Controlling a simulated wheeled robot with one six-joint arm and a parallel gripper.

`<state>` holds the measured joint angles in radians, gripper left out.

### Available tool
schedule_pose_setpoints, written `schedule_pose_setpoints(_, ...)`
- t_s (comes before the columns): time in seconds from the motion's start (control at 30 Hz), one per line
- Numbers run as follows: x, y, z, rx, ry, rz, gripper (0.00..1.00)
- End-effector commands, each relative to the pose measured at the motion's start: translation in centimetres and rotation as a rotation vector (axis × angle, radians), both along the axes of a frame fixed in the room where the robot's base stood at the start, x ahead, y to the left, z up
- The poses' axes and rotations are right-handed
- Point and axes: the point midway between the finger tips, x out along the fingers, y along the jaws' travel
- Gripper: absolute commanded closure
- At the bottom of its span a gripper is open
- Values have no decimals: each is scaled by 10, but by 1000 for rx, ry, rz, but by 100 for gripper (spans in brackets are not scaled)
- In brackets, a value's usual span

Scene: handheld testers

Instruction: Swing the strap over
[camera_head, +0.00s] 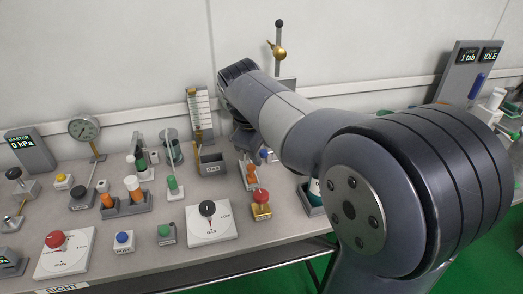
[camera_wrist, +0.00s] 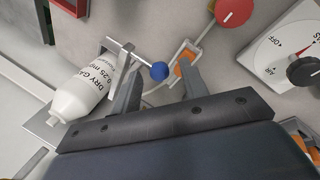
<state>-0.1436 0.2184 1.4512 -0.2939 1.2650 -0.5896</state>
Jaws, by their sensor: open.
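In the wrist view a white bottle (camera_wrist: 78,92) marked "DRY GAS" lies at the left. A thin metal bar (camera_wrist: 132,56) with a blue ball (camera_wrist: 159,71) at its end reaches from the bottle's side toward the middle; it looks like the strap, but I cannot be sure. My gripper (camera_wrist: 158,82) is open, its two fingers on either side of the blue ball, with no clear contact visible. The left finger is close to the bar and bottle. In the head view my arm hides the fingers; a small blue ball (camera_head: 263,154) shows beside it.
In the wrist view an orange part in a pale bracket (camera_wrist: 184,54) lies by the right finger. A red knob (camera_wrist: 236,10) and a black dial (camera_wrist: 304,70) are further right. In the head view the bench (camera_head: 130,262) is crowded with small testers; its front edge has bare strips.

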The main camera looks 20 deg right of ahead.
Motion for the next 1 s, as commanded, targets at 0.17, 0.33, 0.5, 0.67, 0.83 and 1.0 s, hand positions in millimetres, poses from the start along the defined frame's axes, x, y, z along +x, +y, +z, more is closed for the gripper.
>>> schedule_pose_setpoints(0.17, 0, 0, -1, 0, 0, 0, 58)
schedule_pose_setpoints(0.33, 0, 0, -1, 0, 0, 0, 65)
schedule_pose_setpoints(0.5, 0, 0, 0, 0, 0, 0, 79)
schedule_pose_setpoints(0.67, 0, 0, -1, 0, 1, 0, 92)
schedule_pose_setpoints(0.83, -1, 0, -1, 1, 3, -1, 100)
schedule_pose_setpoints(1.0, -1, 0, -1, 1, 5, -2, 100)
